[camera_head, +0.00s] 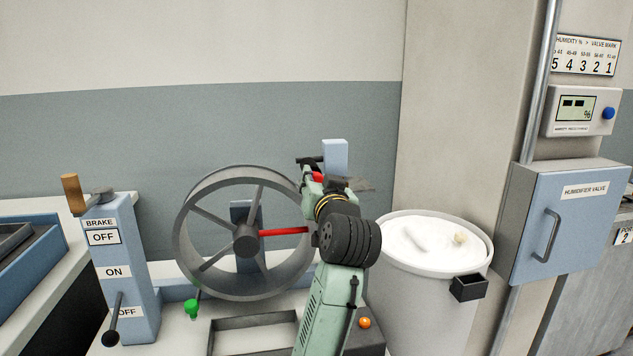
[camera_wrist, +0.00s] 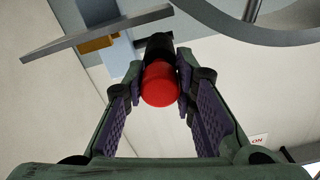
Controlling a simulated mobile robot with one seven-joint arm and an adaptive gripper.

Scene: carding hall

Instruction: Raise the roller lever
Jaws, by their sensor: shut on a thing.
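The roller lever has a red handle (camera_wrist: 160,86) with a black part beyond it, between the finger pads in the wrist view. A bit of red (camera_head: 317,177) shows at my gripper in the head view. My gripper (camera_head: 311,165) is shut on this handle, to the right of the big grey wheel (camera_head: 186,228). A red rod (camera_head: 285,232) runs from the wheel's hub toward my arm. My arm and gripper hide most of the lever and its base.
A blue brake post (camera_head: 125,250) with a black lever stands at the left. A white bin (camera_head: 420,300) stands at the right, near the humidifier valve box (camera_head: 565,225). A blue post (camera_head: 336,155) rises behind my gripper. A grey tray (camera_head: 250,322) lies in front of the wheel.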

